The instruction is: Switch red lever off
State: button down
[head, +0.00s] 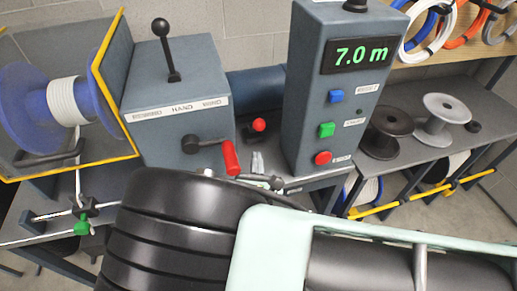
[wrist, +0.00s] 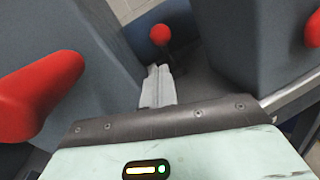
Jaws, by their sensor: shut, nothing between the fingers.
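A red ball knob (head: 259,125) on a short dark stem stands in the gap between the grey HAND box and the display column; in the wrist view the ball (wrist: 160,35) is just beyond my fingertips. A red grip (head: 231,158) on a dark crank sticks out from the front of the HAND box; this grip (wrist: 42,92) fills the left of the wrist view. I cannot tell for sure which is the red lever. My gripper (head: 257,160) is shut and empty, its pale fingers (wrist: 158,75) pointing into the gap, apart from the ball in the picture.
The HAND box (head: 178,125) with a black ball lever (head: 162,40) on top is left. The display column (head: 332,100) reads 7.0 m, with blue, green and red buttons. A blue spool (head: 22,110) stands left, dark and grey reels (head: 442,112) right. The gap is narrow.

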jog(key=s+r+p, duration=0.1)
jog(key=s, duration=0.5)
jog(key=shift+r+p, duration=0.15)
jog(key=shift+p, duration=0.15)
jog(key=shift+d, duration=0.1)
